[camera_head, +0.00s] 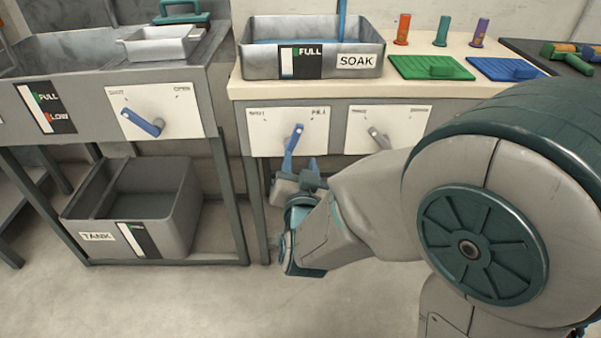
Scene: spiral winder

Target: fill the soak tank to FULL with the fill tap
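The soak tank (260,68) is a grey metal basin on the counter, labelled SOAK. Blue water shows inside, and a blue vertical strip (341,18) enters at its back right. Its front gauge (301,62) has a green FULL mark; the exact level is too small to read. The fill tap (293,142) is a blue lever on the white panel below, marked SHUT at left and FILL at right. It stands near vertical, slightly tilted. My gripper (297,178) is at the lever's lower end. Whether its fingers grip it is unclear.
A second panel with a grey lever (378,137) is to the right, partly behind my arm. At left are a sink with a blue lever (143,123) and a TANK bin (150,205) below. Green and blue boards (430,66) and several pegs are on the counter.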

